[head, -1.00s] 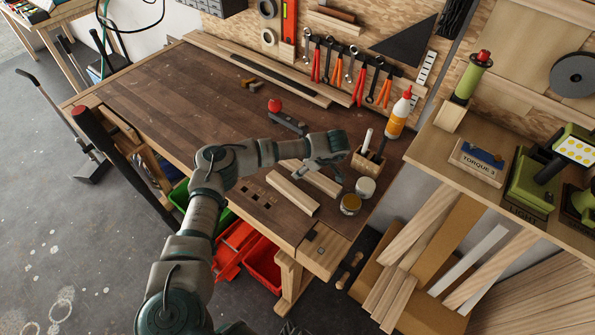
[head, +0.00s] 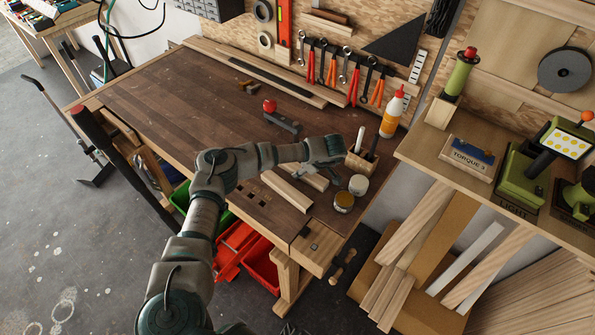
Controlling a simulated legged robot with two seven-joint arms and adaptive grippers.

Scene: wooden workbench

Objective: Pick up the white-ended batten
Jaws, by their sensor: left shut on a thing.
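Two pale wooden battens lie near the right end of the workbench (head: 165,98). The nearer batten (head: 286,190) lies free on the bench top. The farther batten (head: 314,180) lies beside it, partly hidden under my left arm and gripper. My left gripper (head: 326,171) is low over this farther batten, shut on it. The batten looks still on or very close to the bench top. I cannot make out a white end on either batten. My right gripper is not in view.
A wooden holder (head: 361,163) with tools and a glue bottle (head: 391,114) stand just beyond the gripper. A red-knobbed tool (head: 281,117) lies behind my arm. The bench's left part is mostly clear.

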